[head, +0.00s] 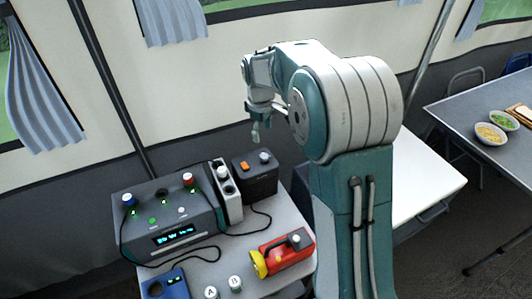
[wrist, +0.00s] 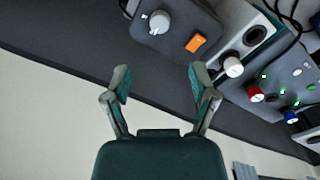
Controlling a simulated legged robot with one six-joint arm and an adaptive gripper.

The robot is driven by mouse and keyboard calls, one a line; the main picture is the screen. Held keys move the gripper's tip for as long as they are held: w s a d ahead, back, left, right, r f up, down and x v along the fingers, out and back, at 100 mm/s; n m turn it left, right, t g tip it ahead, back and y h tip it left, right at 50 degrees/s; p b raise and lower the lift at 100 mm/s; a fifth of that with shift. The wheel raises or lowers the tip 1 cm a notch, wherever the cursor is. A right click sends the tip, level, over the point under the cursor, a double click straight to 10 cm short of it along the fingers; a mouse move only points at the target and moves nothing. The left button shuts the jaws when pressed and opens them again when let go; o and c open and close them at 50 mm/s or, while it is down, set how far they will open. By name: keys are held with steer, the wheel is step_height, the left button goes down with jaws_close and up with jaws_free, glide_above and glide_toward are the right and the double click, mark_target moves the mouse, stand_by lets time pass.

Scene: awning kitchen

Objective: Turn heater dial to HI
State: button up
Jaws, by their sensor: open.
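A dark box (head: 254,185) with an orange switch (head: 244,167) and a pale round dial (head: 264,157) stands at the back of the small table; it looks like the heater. In the wrist view the dial (wrist: 159,22) is near the top, left of the orange switch (wrist: 195,42). A small mark shows beside the dial, but I cannot read any label or its setting. My gripper (head: 255,133) is above the box in the head view. In the wrist view its two fingers (wrist: 160,78) are apart, with nothing between them, and do not touch the dial.
A narrow panel (head: 233,201) with a pale knob stands beside the box. A grey console (head: 156,220) with coloured knobs and a display is further left. A red and yellow lantern (head: 284,254), knobs A and B, and loose cables lie in front.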

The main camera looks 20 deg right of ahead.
mark_target(264, 156)
steer(key=f, duration=1)
steer(key=shift+w+d+f, duration=0.15)
steer(key=shift+d+f, duration=0.05)
jaws_close()
